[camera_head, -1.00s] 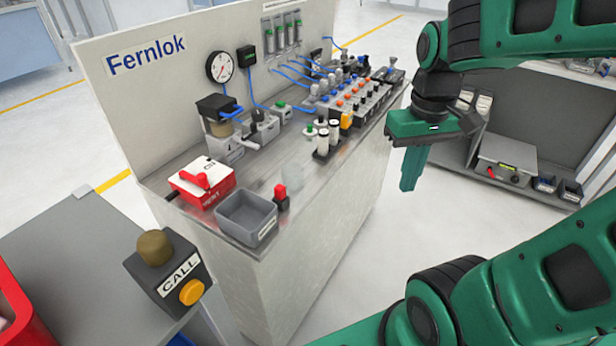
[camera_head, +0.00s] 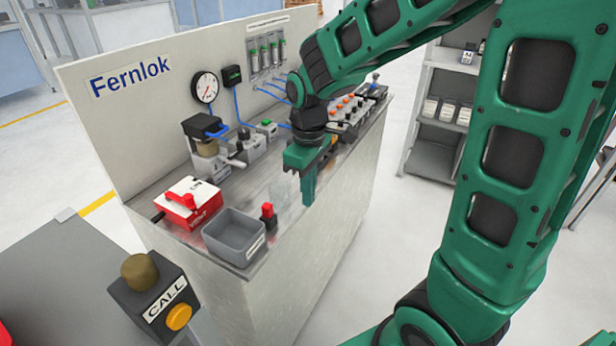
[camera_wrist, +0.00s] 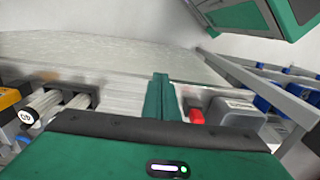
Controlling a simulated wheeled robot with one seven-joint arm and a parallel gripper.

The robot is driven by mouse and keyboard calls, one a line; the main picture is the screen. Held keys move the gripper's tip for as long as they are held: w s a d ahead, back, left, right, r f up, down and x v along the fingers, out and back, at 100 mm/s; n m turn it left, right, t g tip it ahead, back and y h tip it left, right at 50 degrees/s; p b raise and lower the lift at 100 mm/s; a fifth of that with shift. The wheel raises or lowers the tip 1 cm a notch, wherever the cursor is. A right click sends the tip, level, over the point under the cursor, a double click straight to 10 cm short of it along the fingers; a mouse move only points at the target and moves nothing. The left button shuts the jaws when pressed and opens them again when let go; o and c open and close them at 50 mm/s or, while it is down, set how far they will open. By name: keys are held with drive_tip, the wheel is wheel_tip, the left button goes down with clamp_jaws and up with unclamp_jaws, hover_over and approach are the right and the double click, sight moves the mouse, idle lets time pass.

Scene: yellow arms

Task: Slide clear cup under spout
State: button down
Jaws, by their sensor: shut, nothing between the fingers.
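The clear cup (camera_head: 283,191) is very faint in the head view, on the steel bench top just right of the red-topped black block. My gripper (camera_head: 308,190) is shut and empty, fingers pointing down, just right of the cup in the picture. Whether it touches the cup I cannot tell. In the wrist view the closed fingers (camera_wrist: 160,96) show at the centre; I cannot make out the cup there. A dispenser-like unit (camera_head: 206,138) with a black top and tan cylinder stands at the back of the bench. Its spout is not clearly distinguishable.
A grey bin (camera_head: 234,227), a red-topped black block (camera_head: 268,214) and a red-and-white box (camera_head: 188,203) sit left of the cup. The bench's front edge is close to my gripper. White-capped cylinders (camera_wrist: 62,106) show at left in the wrist view.

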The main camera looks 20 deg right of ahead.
sight(280, 195)
drive_tip(key=w+f, duration=0.1)
drive_tip(key=w+a+f, duration=0.1)
drive_tip(key=shift+w+a+f, duration=0.15)
drive_tip(key=shift+a+f, duration=0.15)
drive_tip(key=shift+w+a, duration=0.35)
drive_tip(key=shift+w, duration=0.1)
